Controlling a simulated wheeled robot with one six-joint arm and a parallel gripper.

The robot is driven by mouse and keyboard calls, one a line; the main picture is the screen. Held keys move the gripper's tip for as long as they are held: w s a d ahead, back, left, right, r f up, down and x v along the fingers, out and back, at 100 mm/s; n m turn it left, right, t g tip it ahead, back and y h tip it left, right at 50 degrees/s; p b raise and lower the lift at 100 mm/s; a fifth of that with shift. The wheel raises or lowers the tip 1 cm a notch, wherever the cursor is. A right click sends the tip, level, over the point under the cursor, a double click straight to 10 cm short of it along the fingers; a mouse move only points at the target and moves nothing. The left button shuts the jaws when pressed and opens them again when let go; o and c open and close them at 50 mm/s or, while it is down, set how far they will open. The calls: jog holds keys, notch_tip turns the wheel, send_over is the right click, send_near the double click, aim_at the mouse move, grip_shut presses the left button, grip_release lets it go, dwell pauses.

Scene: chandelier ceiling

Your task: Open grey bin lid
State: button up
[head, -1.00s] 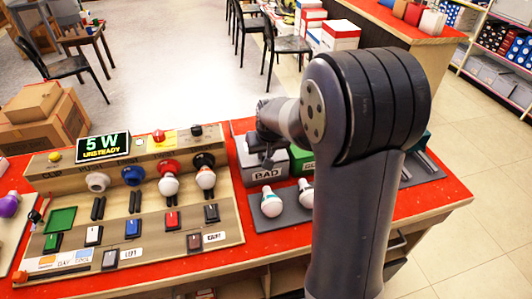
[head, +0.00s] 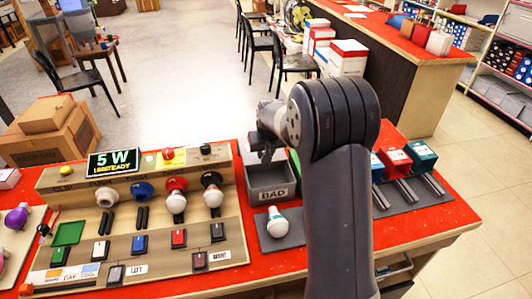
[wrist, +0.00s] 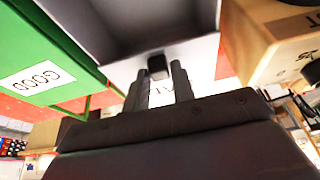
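The grey bin marked BAD (head: 271,194) stands on the red counter, right of the test board. Its top looks open in the head view, with the dark inside showing. My gripper (head: 262,152) is over the bin's back edge. In the wrist view, the fingers of my gripper (wrist: 159,72) are apart, on either side of a small dark knob (wrist: 157,66) at the edge of a pale grey panel (wrist: 192,54). Gaps show beside the knob, so the fingers do not look closed on it.
A green bin marked GOOD (wrist: 42,77) stands beside the grey one, mostly hidden by my arm in the head view. A bulb (head: 277,222) sits on a dark mat in front. The wooden test board (head: 140,215) is on the left. Coloured boxes (head: 420,155) stand on the right.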

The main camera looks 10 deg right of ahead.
jog(key=o, duration=0.3)
jog(key=shift+o, duration=0.2)
jog(key=v, duration=1)
jog(key=shift+r+b, duration=0.35)
jog(key=shift+b, duration=0.1)
jog(key=shift+s, duration=0.15)
jog(key=p+x, duration=0.1)
jog(key=x, duration=1)
jog(key=shift+s+f, duration=0.1)
jog(key=shift+s, duration=1.05)
